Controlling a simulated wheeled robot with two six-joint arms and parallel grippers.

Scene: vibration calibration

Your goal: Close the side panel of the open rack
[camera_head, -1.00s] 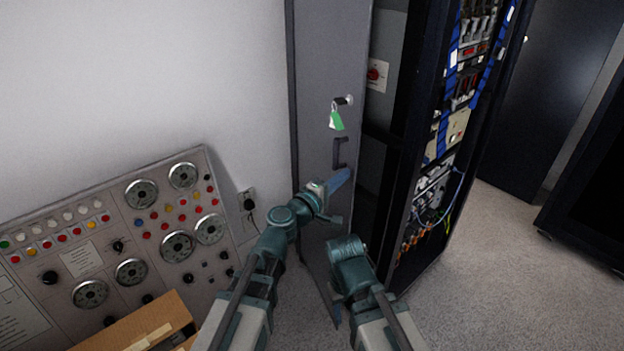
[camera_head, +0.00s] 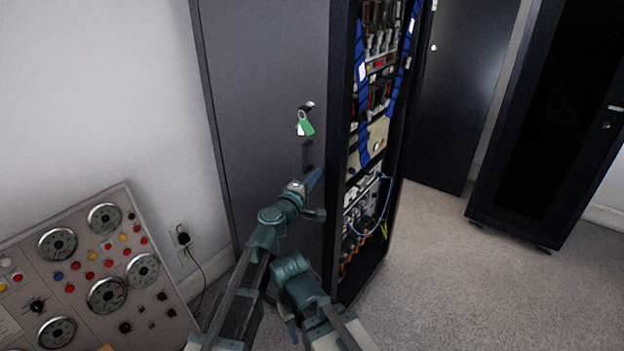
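The grey side panel (camera_head: 262,90) stands flush or nearly flush along the left side of the open rack (camera_head: 345,130). I cannot tell whether it is latched. A key with a green tag (camera_head: 305,124) hangs from its lock, and a dark handle (camera_head: 308,154) sits below.
A control console (camera_head: 90,270) with dials and buttons stands at the left by the wall. A socket with a cable (camera_head: 183,238) is between console and rack. Dark cabinets (camera_head: 545,120) stand at the right. The carpet (camera_head: 450,280) right of the rack is clear.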

